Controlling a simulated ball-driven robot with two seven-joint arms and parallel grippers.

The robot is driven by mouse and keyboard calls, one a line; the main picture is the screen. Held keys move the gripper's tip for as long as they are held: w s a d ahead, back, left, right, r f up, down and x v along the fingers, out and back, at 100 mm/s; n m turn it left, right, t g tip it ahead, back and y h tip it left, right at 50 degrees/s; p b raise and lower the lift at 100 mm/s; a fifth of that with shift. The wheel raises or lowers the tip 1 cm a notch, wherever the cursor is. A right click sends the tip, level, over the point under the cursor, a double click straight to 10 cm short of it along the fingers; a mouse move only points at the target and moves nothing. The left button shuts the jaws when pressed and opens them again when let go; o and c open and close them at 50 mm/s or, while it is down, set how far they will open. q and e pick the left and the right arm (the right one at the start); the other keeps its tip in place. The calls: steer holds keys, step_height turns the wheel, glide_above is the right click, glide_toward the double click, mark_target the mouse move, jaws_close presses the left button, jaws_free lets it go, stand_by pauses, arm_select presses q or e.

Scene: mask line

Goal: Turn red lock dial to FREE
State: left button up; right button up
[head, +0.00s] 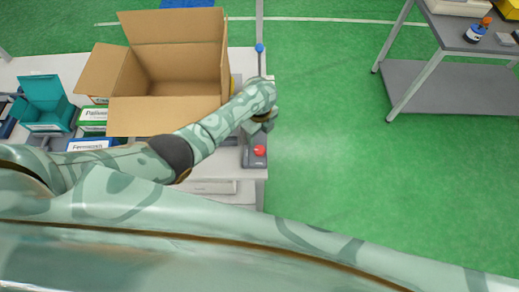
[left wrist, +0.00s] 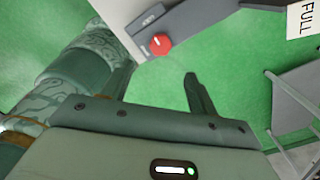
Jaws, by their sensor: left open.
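The red lock dial (head: 259,151) sits on a dark grey base (head: 254,162) at the right edge of the white table. In the left wrist view the red dial (left wrist: 161,44) shows on its dark plate, whose small lettering I cannot read surely. My left gripper (head: 262,123) is just behind the dial in the head view. In the left wrist view its two fingers (left wrist: 160,75) are spread with nothing between them, and the dial appears beyond the tips, apart from them. My right gripper is not in view.
A blue-knobbed lever (head: 259,49) stands behind my left gripper. An open cardboard box (head: 165,115), a teal box (head: 43,103) and several labelled cartons stand on the table (head: 247,185). A FULL sign (left wrist: 303,20) shows in the wrist view. Green floor and a grey shelf table (head: 450,88) lie right.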

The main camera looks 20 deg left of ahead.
mark_target(260, 149)
arm_select(q)
step_height(260, 149, down, 10)
steer(key=b, duration=0.5)
steer(key=shift+w+f+b, duration=0.1)
steer(key=shift+f+b, duration=0.35)
steer(key=c, duration=1)
